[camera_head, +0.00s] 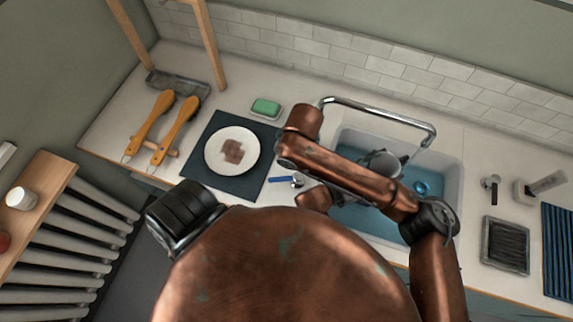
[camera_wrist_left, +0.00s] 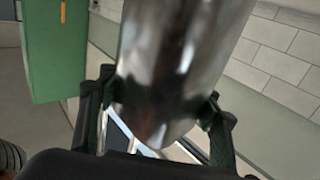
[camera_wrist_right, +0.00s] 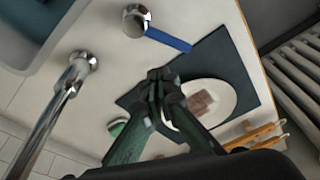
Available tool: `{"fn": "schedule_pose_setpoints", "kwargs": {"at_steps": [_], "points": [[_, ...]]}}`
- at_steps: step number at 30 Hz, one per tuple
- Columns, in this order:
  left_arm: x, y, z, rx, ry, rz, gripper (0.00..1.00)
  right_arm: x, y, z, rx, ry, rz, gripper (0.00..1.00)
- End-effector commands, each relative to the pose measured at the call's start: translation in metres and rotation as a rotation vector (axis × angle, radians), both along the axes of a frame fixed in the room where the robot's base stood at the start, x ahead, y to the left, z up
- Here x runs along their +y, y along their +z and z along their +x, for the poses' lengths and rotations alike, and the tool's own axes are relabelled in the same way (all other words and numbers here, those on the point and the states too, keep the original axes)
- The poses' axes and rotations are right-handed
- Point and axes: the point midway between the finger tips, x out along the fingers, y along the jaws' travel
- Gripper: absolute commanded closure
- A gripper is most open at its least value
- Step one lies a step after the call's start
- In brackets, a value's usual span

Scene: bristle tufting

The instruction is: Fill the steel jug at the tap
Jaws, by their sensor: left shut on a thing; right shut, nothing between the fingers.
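The steel jug (camera_head: 376,160) shows partly above the blue-floored sink (camera_head: 456,178), behind my copper arm. In the left wrist view the shiny jug (camera_wrist_left: 182,62) fills the middle, and my left gripper (camera_wrist_left: 158,112) is shut on it. The chrome tap (camera_head: 375,107) arches over the sink, its spout end to the right of the jug. I cannot tell whether water runs or is in the jug. My right gripper (camera_wrist_right: 160,78) is shut and empty above the counter; the tap (camera_wrist_right: 70,85) and a blue-handled lever (camera_wrist_right: 165,38) show near it. The head view hides its fingers.
A second lever (camera_head: 491,184) and a bristle tray (camera_head: 505,245) stand right. The tiled wall bounds the back.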

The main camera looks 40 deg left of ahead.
Motion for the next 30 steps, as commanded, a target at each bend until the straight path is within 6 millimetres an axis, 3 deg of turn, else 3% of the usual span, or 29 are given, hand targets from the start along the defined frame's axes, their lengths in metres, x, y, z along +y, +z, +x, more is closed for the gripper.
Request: {"fn": "schedule_pose_setpoints", "kwargs": {"at_steps": [6, 12, 20, 30], "points": [[0.000, 0.002, 0.000, -0.004, 0.000, -0.002, 0.92, 0.015, 0.001, -0.009, -0.040, -0.364, 0.033, 1.00], [0.000, 0.002, 0.000, -0.004, 0.000, -0.002, 0.92, 0.024, 0.004, -0.014, -0.054, -0.604, 0.085, 1.00], [0.000, 0.002, 0.000, -0.004, 0.000, -0.002, 0.92, 0.028, 0.000, -0.015, -0.055, -0.705, 0.112, 1.00], [0.000, 0.002, 0.000, -0.004, 0.000, -0.002, 0.92, 0.042, -0.054, -0.002, -0.056, -0.705, 0.110, 1.00]]}}
